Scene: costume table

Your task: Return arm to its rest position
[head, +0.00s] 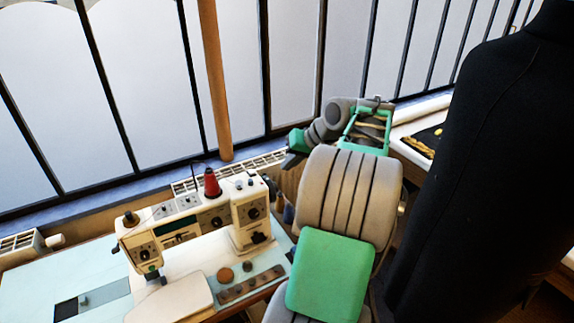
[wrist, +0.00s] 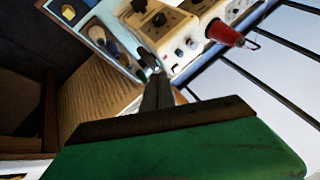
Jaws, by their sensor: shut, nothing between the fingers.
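My gripper (head: 288,162) is at the end of my raised grey and green arm, beyond the arm's thick grey link in the head view. It is to the right of the sewing machine (head: 190,222) and near the window wall. In the wrist view my gripper (wrist: 154,72) points up the picture, with its dark fingers together and nothing held. Behind the fingers are the sewing machine (wrist: 168,25) and its red thread cone (wrist: 225,33). Part of the gripper is hidden by its own green body in the wrist view.
The sewing machine stands on a pale blue table (head: 38,272) at the left. A black garment form (head: 470,170) fills the right side, close to my arm. A tall barred window (head: 290,60) runs behind. A white surface with dark cloth (head: 432,138) lies between arm and form.

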